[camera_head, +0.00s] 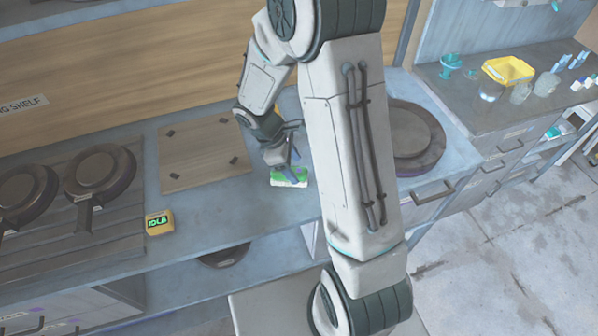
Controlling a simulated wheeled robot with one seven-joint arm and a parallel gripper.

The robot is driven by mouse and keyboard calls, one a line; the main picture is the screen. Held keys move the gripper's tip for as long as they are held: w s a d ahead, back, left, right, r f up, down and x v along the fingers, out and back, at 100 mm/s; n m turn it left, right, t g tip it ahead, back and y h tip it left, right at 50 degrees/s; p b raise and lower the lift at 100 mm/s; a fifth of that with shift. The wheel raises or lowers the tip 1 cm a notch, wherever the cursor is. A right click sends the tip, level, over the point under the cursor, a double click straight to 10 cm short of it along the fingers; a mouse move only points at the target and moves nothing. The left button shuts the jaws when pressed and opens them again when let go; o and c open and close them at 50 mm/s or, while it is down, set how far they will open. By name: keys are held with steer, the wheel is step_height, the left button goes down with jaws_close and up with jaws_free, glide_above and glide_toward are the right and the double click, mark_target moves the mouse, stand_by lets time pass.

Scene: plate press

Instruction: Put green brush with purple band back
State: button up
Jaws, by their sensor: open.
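A green block-like thing with a pale lower edge (289,177) lies on the grey counter (230,205), just right of the square board. It may be the green brush, but no purple band can be made out. My gripper (284,163) is directly over it, pointing down, with its fingers apart. The fingers are small and partly hidden, and I cannot tell whether they touch the green thing. My arm covers the counter to the right of it.
A square board (203,154) lies left of my gripper. Two dark pans (100,172) sit further left, near a yellow timer-like box (159,222). A round dark plate (412,135) is right of my arm. A yellow tray (508,71) stands on the right counter.

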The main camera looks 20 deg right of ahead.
steer(key=v, duration=0.7)
steer(key=shift+s+a+r, duration=0.1)
steer(key=shift+r, duration=0.3)
steer(key=s+d+r+m+t+y, duration=0.2)
steer(key=s+r+m+t+y, duration=0.2)
steer(key=s+r+m, duration=0.9)
steer(key=shift+s+r+t, duration=0.2)
steer(key=shift+s+t, duration=0.5)
steer(key=shift+s, duration=0.35)
